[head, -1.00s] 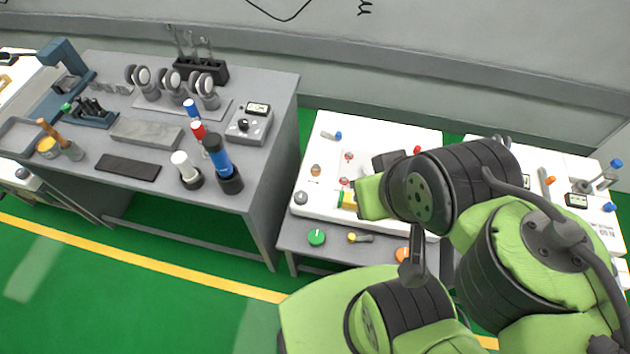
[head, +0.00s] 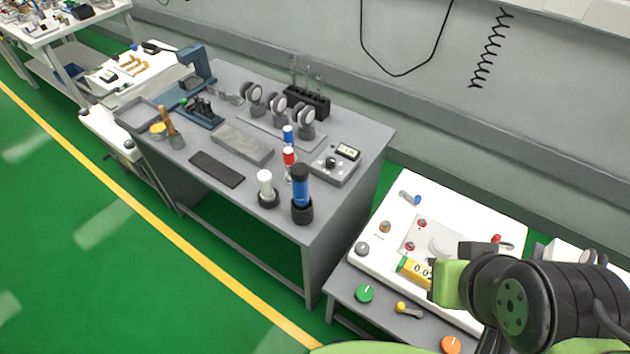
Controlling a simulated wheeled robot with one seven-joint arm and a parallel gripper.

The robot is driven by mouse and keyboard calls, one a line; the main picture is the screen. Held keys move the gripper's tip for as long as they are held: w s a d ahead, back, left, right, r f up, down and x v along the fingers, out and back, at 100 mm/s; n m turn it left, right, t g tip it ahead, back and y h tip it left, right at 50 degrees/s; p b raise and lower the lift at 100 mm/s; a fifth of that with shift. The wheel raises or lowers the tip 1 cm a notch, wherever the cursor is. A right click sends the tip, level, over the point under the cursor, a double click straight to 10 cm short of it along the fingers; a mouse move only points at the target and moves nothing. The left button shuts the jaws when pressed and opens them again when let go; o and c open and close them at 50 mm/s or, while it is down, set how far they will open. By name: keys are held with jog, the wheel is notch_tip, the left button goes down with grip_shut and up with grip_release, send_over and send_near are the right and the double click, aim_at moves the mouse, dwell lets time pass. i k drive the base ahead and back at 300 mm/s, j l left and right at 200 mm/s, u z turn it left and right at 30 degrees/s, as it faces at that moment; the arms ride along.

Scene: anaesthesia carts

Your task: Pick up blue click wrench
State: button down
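A blue upright cylinder with a black top and a black base (head: 302,190), which looks like the blue click wrench, stands near the right front corner of the grey workbench (head: 330,218). A smaller blue-topped upright piece (head: 289,138) stands behind it, so I cannot be sure from shape alone which is the wrench. A red-topped one (head: 289,156) and a white one with a black base (head: 265,186) stand close by. My green and black arm shows at the lower right, over the white cart, well apart from these. My gripper's fingers are not in view.
The bench also holds a meter box (head: 336,163), round dial gauges (head: 277,103), a grey block (head: 242,144) and a dark mat (head: 217,169). A white panel with knobs (head: 384,206) is to the right. Green floor is clear in front.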

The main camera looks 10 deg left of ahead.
aim_at(287, 131)
jog(key=i+j, duration=0.1)
jog(key=j, duration=0.25)
jog(key=i+j, duration=0.1)
jog(key=j, duration=0.3)
jog(key=i+j, duration=0.1)
jog(key=j, duration=0.25)
jog(key=i+j+u, duration=0.1)
jog(key=j, duration=0.25)
